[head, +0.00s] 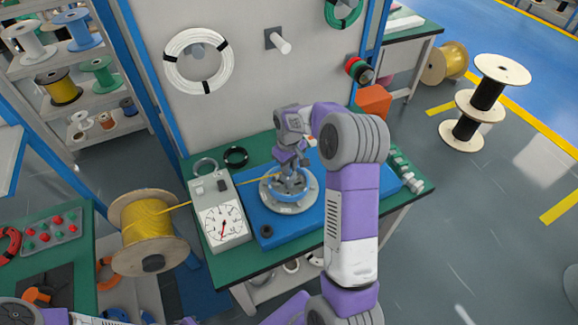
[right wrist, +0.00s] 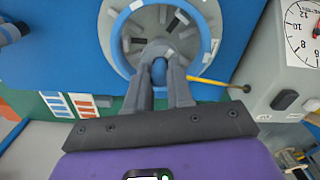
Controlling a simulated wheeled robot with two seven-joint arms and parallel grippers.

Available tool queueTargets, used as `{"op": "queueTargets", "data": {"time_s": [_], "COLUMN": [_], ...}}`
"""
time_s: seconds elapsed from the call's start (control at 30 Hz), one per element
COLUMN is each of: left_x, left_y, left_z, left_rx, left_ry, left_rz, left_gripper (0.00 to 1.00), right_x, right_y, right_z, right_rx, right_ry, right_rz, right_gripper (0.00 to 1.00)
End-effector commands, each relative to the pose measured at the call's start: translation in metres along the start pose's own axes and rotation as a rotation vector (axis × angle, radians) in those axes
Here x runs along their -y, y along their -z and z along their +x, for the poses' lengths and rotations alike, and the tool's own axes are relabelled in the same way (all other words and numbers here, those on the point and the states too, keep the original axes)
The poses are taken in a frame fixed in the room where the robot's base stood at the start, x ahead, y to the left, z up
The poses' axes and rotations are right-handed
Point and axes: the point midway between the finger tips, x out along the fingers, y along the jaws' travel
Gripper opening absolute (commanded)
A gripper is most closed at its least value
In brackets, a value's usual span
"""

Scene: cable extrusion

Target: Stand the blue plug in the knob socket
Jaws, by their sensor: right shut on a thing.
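My right gripper (head: 290,172) reaches down over a round grey die plate with a blue ring (head: 290,207). In the right wrist view its two grey fingers (right wrist: 159,78) are shut on a blue, round-topped piece, the blue plug (right wrist: 159,70). I cannot clearly make out the knob socket. My left gripper is not in view.
A gauge box (head: 222,222) stands left of the plate; a yellow cable (right wrist: 207,81) runs from a large spool (head: 150,236) towards the plate. The blue base (head: 340,212) lies on a green bench. Grey fittings (head: 408,172) line the right.

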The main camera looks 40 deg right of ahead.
Motion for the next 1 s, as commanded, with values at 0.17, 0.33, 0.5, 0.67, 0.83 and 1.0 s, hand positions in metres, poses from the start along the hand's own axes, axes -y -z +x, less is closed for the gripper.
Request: {"op": "queueTargets", "data": {"time_s": [0.17, 0.33, 0.5, 0.67, 0.83, 1.0], "left_x": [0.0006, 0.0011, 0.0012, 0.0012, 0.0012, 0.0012], "left_y": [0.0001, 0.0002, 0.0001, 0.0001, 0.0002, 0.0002], "left_z": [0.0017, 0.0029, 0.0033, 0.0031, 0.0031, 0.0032], "left_rx": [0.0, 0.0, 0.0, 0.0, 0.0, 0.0], "left_ry": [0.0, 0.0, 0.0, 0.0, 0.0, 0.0], "left_rz": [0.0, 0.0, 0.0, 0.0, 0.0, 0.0], "left_gripper": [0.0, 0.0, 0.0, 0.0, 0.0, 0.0], "right_x": [0.0002, 0.0003, 0.0002, 0.0002, 0.0001, 0.0001], "right_y": [-0.0001, -0.0001, -0.0001, -0.0001, -0.0001, -0.0001], "right_z": [0.0034, 0.006, 0.0069, 0.0067, 0.0066, 0.0066], "right_rx": [0.001, 0.001, 0.001, 0.001, 0.0, 0.0], "right_ry": [0.0, 0.0, 0.0, 0.0, 0.0, 0.0], "right_rz": [0.0, -0.001, 0.0, 0.0, 0.0, 0.0], "right_gripper": [0.04, 0.04, 0.04, 0.04, 0.44, 0.51]}}
